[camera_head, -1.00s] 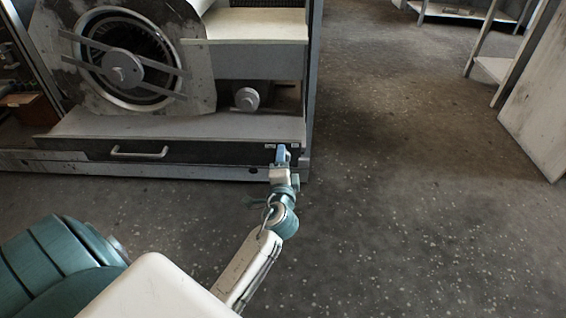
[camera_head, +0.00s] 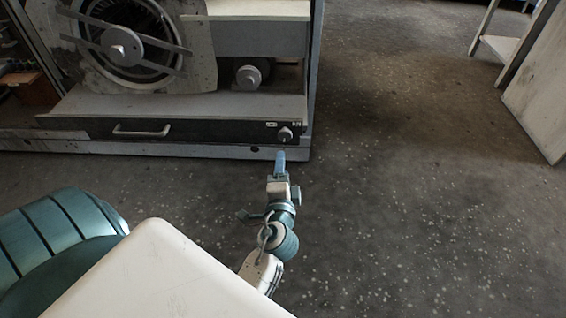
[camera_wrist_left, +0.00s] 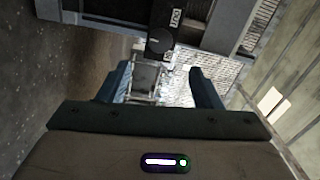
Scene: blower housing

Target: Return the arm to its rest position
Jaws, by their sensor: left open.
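My left gripper (camera_head: 280,160) is in front of the blower housing's lower edge, low over the floor. Its blue fingers also show in the left wrist view (camera_wrist_left: 160,84), spread apart with nothing between them. A small round knob (camera_head: 285,135) on the black drawer front stands just beyond the fingertips in the head view, with a gap between. In the left wrist view a dark round knob (camera_wrist_left: 159,40) with a label shows beyond the fingers. My right gripper is not in view.
The blower housing (camera_head: 255,38) with its fan wheel (camera_head: 120,45) stands at the back left. A drawer handle (camera_head: 142,131) sticks out at its front. Open speckled floor (camera_head: 410,190) lies to the right. A pale panel (camera_head: 540,85) stands at the right edge.

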